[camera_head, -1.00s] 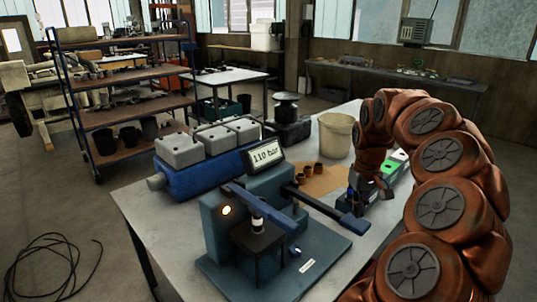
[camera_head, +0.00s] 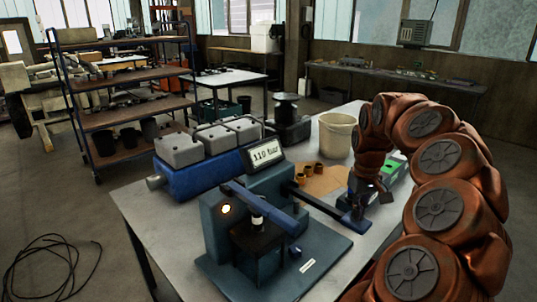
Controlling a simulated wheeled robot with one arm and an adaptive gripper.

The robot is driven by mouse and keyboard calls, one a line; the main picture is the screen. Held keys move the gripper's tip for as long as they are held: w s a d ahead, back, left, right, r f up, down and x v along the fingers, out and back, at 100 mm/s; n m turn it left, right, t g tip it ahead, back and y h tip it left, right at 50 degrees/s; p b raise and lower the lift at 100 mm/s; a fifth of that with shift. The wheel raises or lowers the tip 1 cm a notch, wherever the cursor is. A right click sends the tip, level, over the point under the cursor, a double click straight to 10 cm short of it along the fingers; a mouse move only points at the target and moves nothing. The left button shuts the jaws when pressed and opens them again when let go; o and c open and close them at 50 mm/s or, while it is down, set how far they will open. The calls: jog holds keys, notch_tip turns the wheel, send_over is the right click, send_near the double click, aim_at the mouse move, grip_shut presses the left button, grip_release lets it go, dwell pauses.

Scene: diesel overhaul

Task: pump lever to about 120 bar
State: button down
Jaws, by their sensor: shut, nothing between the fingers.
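The blue-grey test pump (camera_head: 230,235) stands on the near table, and its tilted display (camera_head: 264,152) reads 110 bar. The dark pump lever (camera_head: 318,202) extends right from the body, sloping down to a blue handle end (camera_head: 352,222). My gripper (camera_head: 366,196) is shut and points down right at the lever's outer end. It appears just above or behind the handle; I cannot tell if it touches. Its fingertips are small and dark in this view.
A blue engine block with grey covers (camera_head: 195,180) lies behind the pump. A dark clamp stand (camera_head: 288,115) is at the back. The near right table top is clear.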

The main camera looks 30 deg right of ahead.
jog(key=shift+f+b, duration=0.35)
jog(key=shift+f, duration=0.15)
jog(key=shift+s+d+r+p, duration=0.1)
jog(key=shift+s+r+p, duration=0.1)
jog(key=shift+r, duration=0.5)
jog(key=shift+s+r+p, duration=0.15)
jog(key=shift+r, duration=0.5)
jog(key=shift+r+p, duration=0.6)
jog(key=shift+r, duration=1.4)
